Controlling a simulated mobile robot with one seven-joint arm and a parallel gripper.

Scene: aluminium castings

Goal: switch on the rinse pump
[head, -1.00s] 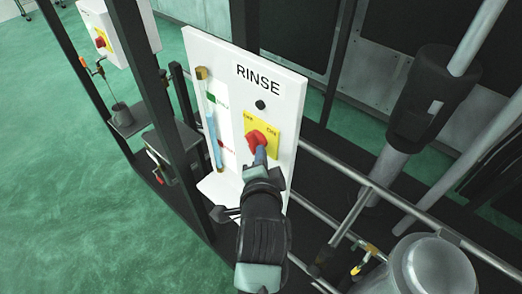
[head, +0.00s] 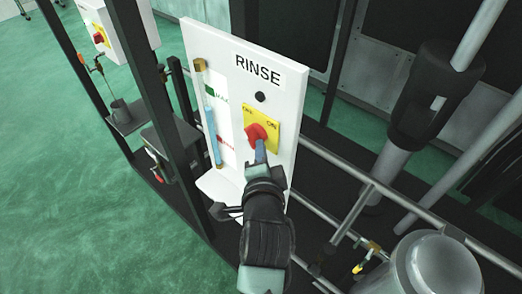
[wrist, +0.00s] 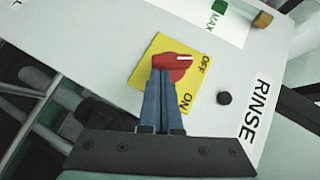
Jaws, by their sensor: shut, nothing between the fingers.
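The RINSE panel (head: 225,80) is a white upright board with black lettering. Its red rotary knob (head: 256,135) sits on a yellow plate (head: 275,139) marked OFF and ON. In the wrist view, the white mark on the knob (wrist: 172,63) points towards OFF. My gripper (head: 260,150) is shut with nothing between its fingers. Its blue fingertips (wrist: 162,75) are at the knob, overlapping its edge in the wrist view; I cannot tell whether they press on it. A dark round button or lamp (head: 260,97) sits above the plate, unlit.
A level tube (head: 210,120) with MAX and red marks stands left of the knob. A black post (head: 155,110) is left of the panel. Metal pipes (head: 345,170) and a grey canister (head: 430,265) lie to the right. Another white box with a red knob (head: 99,38) stands far left.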

